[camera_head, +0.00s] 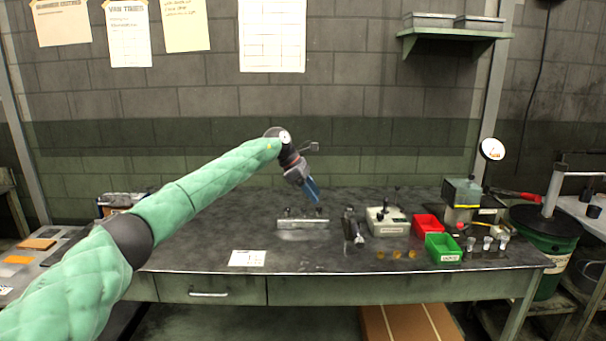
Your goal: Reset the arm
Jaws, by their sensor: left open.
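My left arm, in a green quilted sleeve, reaches in from the left across the workbench (190,258). My left gripper (314,196) has blue fingers pointing down and slightly right. It is open, with nothing seen between the fingers. It hangs above the back middle of the bench, over a low metal fixture (303,224), apart from it as far as I can tell. My right gripper and arm are not in view.
A white card (247,258) lies front left. The bench's left front is mostly clear.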

